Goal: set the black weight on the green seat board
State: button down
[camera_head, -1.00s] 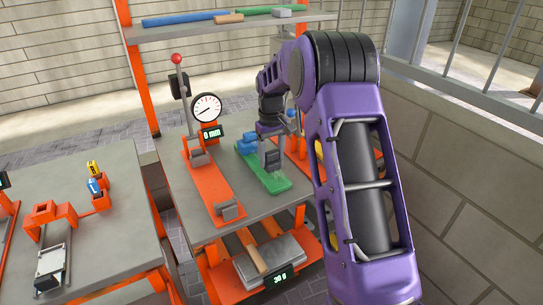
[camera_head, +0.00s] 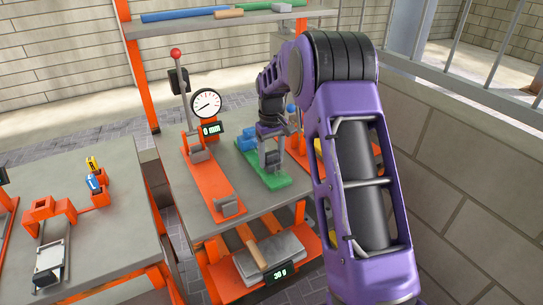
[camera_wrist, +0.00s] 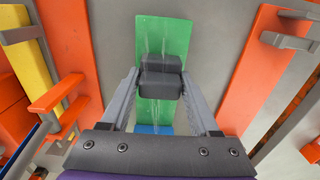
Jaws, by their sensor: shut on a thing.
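The green seat board (camera_head: 279,182) lies on the grey bench, to the right of the orange lever press; in the wrist view it (camera_wrist: 164,40) runs up the middle. The black weight (camera_wrist: 161,75) is a dark block between the two finger tips of my gripper (camera_wrist: 161,80), which is shut on it. In the head view my gripper (camera_head: 271,160) is over the green board, and the weight is hard to make out there. The weight overlaps the board in the wrist view; I cannot tell whether it touches it. A blue part (camera_wrist: 152,129) sits at the board's near end, partly hidden by my gripper.
An orange lever press (camera_head: 212,180) with a round dial (camera_head: 206,103) stands left of the board. Another orange base (camera_wrist: 265,70) lies right of the board in the wrist view. A scale (camera_head: 275,258) showing 30 g is on the lower shelf. A separate bench (camera_head: 115,245) stands at left.

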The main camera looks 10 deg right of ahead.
jog(key=shift+f, duration=0.5)
jog(key=shift+c, duration=0.5)
grip_release()
jog(key=shift+o, duration=0.3)
jog(key=shift+o, duration=0.2)
jog(key=shift+f, duration=0.15)
jog(key=shift+r+p, duration=2)
jog(key=shift+r, duration=1.6)
jog(key=shift+w, duration=0.1)
